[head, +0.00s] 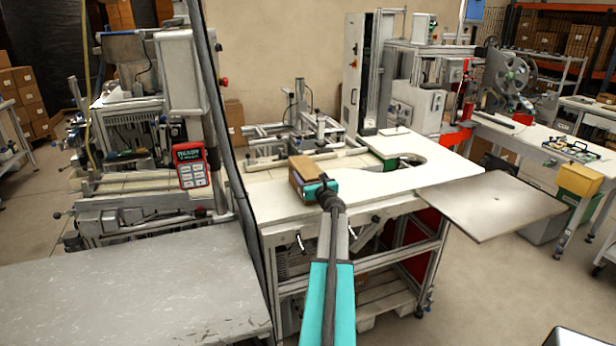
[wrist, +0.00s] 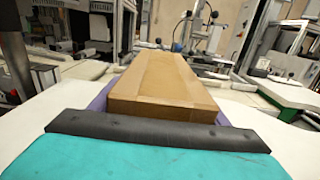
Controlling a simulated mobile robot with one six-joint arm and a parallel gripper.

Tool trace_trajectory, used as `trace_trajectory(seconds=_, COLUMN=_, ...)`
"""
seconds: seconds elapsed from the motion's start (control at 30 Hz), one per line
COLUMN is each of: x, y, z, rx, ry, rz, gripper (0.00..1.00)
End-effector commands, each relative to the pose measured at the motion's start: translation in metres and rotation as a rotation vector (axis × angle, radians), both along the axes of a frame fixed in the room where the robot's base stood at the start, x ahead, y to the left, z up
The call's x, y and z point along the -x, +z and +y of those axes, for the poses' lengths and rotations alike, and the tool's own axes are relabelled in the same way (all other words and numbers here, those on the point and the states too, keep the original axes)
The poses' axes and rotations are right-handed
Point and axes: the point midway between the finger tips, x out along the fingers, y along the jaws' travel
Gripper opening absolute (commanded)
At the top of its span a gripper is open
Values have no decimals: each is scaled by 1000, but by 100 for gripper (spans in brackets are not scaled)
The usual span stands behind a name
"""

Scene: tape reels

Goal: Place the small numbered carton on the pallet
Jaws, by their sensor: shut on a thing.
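A small brown cardboard carton (head: 303,172) is at my gripper (head: 322,188) over the white workbench in the head view. In the wrist view the carton (wrist: 165,88) stretches away from the dark pad and teal body of my gripper (wrist: 155,133). Purple strips show along both sides of the carton. My gripper is shut on the carton. No number shows on the carton's visible faces. I cannot tell whether the carton touches the bench. A wooden pallet (head: 372,304) lies on the floor under the workbench frame, partly hidden by the bench legs and my arm.
The white workbench (head: 390,183) has a cut-out at its right and metal fixtures (head: 318,128) behind. A flat grey panel (head: 490,205) juts out at right. A grey table (head: 130,290) fills the lower left. A red-framed control pad (head: 192,166) hangs at left. Open floor (head: 490,290) lies at lower right.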

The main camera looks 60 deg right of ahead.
Motion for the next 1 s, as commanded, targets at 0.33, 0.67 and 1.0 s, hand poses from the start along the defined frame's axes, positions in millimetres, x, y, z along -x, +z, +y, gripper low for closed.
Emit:
trace_trajectory(seconds=0.33, x=0, y=0, z=0, rx=0, ry=0, rz=0, gripper=87)
trace_trajectory(seconds=0.67, x=3, y=1, z=3, rx=0, ry=0, rz=0, gripper=87)
trace_trajectory(seconds=1.0, x=26, y=1, z=21, rx=0, ry=0, rz=0, gripper=87)
